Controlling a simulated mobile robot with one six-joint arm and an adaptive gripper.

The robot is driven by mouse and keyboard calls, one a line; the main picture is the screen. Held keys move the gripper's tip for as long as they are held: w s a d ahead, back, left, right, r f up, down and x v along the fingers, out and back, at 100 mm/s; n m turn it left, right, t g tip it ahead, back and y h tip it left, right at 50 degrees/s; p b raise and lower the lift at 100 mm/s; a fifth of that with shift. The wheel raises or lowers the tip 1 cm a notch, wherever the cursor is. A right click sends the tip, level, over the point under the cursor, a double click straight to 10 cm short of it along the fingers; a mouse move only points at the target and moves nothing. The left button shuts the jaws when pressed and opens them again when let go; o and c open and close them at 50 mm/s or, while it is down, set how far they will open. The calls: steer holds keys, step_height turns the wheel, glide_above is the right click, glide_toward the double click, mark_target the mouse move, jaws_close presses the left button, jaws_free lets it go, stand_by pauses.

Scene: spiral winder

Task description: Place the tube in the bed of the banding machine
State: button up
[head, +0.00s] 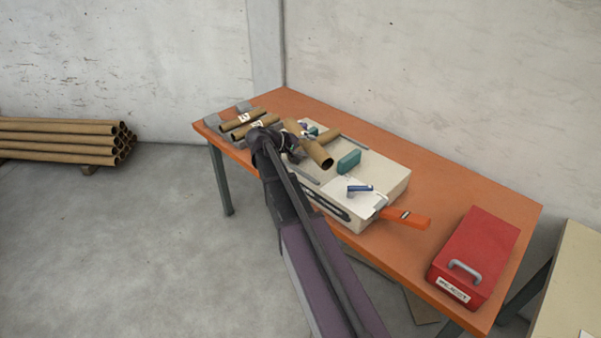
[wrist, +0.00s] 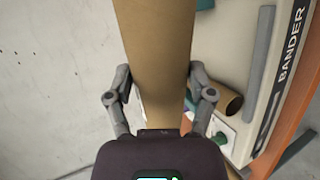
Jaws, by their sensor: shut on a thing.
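The tube (head: 312,150) is a brown cardboard cylinder. It is tilted in the head view, with one open end toward the camera. My gripper (head: 291,143) is shut on it. In the wrist view the tube (wrist: 155,45) lies between the fingers of my gripper (wrist: 162,80) and runs out of the top of the frame. The banding machine (head: 388,184) is a beige box on the table, partly behind my arm. Its side with the word BANDER (wrist: 287,70) shows in the wrist view. The tube appears above the machine's left part; I cannot tell whether they touch.
Another brown tube (head: 328,135) shows behind the held one. Labelled tubes (head: 243,119) lie on grey supports at the table's left end. A teal block (head: 348,161) and a blue-handled tool (head: 360,188) are on the machine. A red box (head: 474,257) stands at right.

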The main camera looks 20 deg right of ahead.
steer(key=shift+d, duration=0.1)
steer(key=shift+w+f, duration=0.1)
steer(key=shift+w, duration=0.1)
steer(key=w+a+f+n+t+b, duration=0.1)
steer(key=w+a+f+t+b, duration=0.1)
steer(key=w+a, duration=0.4)
steer(key=w+a+f+n+t+b, duration=0.2)
steer(key=w+a+b, duration=0.1)
steer(key=w+a, duration=0.4)
steer(key=s+d+f+b, duration=0.1)
steer(key=s+d, duration=0.8)
steer(key=d, duration=0.2)
steer(key=shift+d+f, duration=0.15)
steer(key=shift+d, duration=0.25)
steer(key=shift+w, duration=0.1)
